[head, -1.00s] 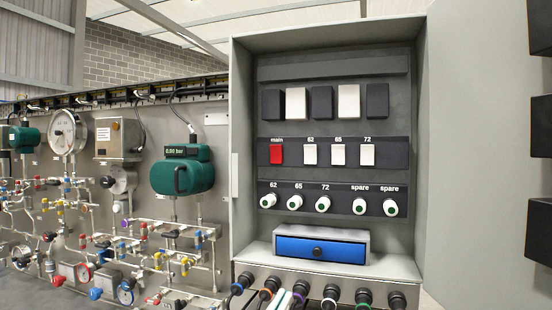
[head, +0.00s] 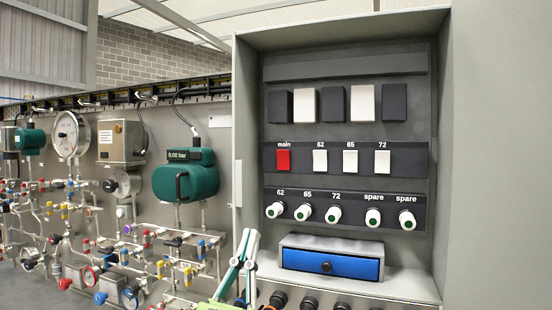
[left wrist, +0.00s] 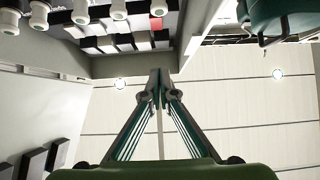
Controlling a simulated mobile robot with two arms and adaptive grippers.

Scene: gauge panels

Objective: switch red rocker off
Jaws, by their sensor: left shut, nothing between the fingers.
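The red rocker (head: 283,160), labelled "main", is at the left end of the middle row in the open grey cabinet. It also shows as a small red patch at the top of the left wrist view (left wrist: 158,8). My left gripper (head: 249,236) is shut and empty, fingers pointing up, below and left of the red rocker and apart from it. In the left wrist view its fingertips (left wrist: 158,80) meet. Whether the rocker is tilted on or off is too small to tell. My right gripper is not in view.
White rockers (head: 320,161) sit right of the red one. Knobs with green centres (head: 303,212) stick out below. A blue drawer (head: 328,262) is on the cabinet floor. The cabinet's left wall (head: 245,150) is near my left gripper; piping and gauges stand farther left.

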